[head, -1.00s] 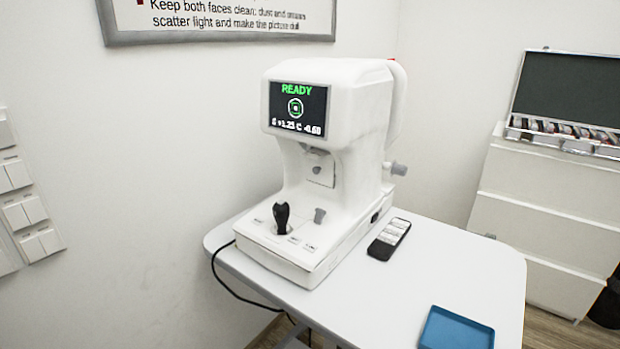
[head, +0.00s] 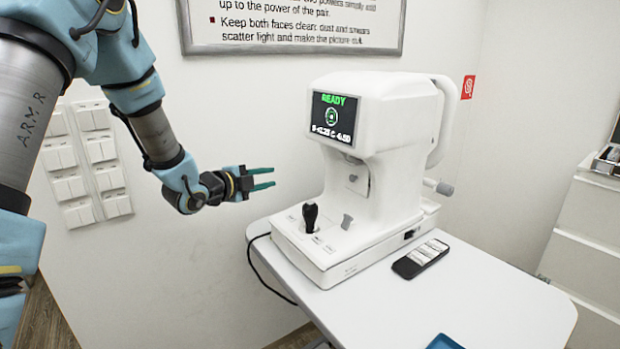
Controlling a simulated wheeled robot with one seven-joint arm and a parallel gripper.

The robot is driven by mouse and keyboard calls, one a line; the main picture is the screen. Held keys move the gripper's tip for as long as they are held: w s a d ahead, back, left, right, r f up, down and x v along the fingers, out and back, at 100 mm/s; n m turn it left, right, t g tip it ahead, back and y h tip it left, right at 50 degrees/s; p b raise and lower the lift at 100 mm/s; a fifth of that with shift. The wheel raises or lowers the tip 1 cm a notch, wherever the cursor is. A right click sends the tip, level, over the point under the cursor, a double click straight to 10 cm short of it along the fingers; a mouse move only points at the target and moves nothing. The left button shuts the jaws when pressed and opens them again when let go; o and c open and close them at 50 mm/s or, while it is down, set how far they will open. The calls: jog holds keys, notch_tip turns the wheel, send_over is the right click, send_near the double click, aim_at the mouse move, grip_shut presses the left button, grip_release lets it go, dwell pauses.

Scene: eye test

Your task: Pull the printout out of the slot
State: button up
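A white eye-test machine (head: 385,120) stands on the table, its screen (head: 335,117) reading READY. A small dark slot (head: 409,235) shows low on the right side of its base. I cannot make out a printout in it at this size. My gripper (head: 268,178) reaches in from the left, in front of the wall and left of the machine.
A black joystick (head: 310,216) stands on the machine's base. A black handheld device (head: 420,258) lies on the white table (head: 500,290), right of the base. A blue tray (head: 445,342) is at the bottom edge. A cable hangs at the table's left. White drawers (head: 590,225) stand at right.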

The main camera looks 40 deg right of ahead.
aim_at(344, 164)
jog(key=s+d+m+g+h, duration=0.1)
jog(key=s+d+m, duration=0.1)
jog(key=s, duration=0.1)
jog(key=s+d+r+m+g+h, duration=0.1)
jog(key=s+d+m+g, duration=0.1)
jog(key=s, duration=0.1)
jog(key=s+d+m+g+h, duration=0.1)
jog(key=s+d+m+g, duration=0.1)
jog(key=d, duration=0.1)
jog(key=shift+s+d+r+m+h, duration=0.1)
jog(key=shift+s+r+m+h, duration=0.05)
jog(key=shift+s+m+h, duration=0.2)
jog(key=shift+s+d+r+g, duration=0.1)
jog(key=shift+s+d+g, duration=0.05)
jog(key=shift+d+g, duration=0.15)
jog(key=d, duration=0.9)
jog(key=shift+s+d+r+b, duration=0.15)
jog(key=shift+s+r+b, duration=0.05)
jog(key=shift+b, duration=0.15)
grip_shut()
jog(key=a+b, duration=0.3)
jog(key=a, duration=0.4)
jog(key=shift+w+a, duration=0.2)
jog(key=shift+a, duration=0.05)
